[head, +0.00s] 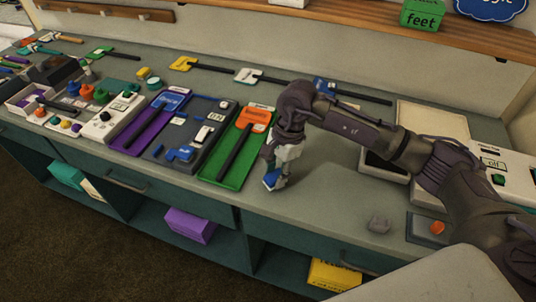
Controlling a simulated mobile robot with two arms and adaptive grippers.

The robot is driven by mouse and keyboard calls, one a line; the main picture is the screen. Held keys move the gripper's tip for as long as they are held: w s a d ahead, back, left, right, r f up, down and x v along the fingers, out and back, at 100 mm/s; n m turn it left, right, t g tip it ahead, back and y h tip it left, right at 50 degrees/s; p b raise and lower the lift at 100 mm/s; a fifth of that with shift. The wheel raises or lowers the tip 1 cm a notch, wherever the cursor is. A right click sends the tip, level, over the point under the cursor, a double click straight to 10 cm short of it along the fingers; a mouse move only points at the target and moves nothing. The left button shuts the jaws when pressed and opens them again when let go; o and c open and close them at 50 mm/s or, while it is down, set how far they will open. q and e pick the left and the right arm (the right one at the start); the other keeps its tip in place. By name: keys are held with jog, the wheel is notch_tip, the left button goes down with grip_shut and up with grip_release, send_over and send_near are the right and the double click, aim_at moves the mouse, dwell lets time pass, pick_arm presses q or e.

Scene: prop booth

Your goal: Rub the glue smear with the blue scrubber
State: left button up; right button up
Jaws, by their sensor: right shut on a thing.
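My right gripper (281,170) points down over the grey-green counter (318,185), just right of the green tray. It is shut on the blue scrubber (271,181), a small blue block low between the fingers at the counter. I cannot tell whether the scrubber touches the counter surface. I cannot make out a glue smear; the gripper and scrubber hide the patch of counter under them. My left gripper is not in view.
A green tray (236,168) with a dark bar lies left of the gripper, with a grey tray (163,163) and purple tray (122,146) beyond. Bare counter lies between.

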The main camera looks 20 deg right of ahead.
jog(key=v, duration=0.3)
jog(key=p+v, duration=0.1)
jog(key=shift+s+a+r, duration=0.15)
jog(key=shift+s+r, duration=0.1)
jog(key=shift+s, duration=0.1)
notch_tip(320, 180, up, 2)
jog(key=shift+w+a+r+p, duration=0.1)
jog(key=shift+w+p, duration=0.05)
jog(key=shift+p, duration=0.4)
jog(key=shift+r, duration=0.4)
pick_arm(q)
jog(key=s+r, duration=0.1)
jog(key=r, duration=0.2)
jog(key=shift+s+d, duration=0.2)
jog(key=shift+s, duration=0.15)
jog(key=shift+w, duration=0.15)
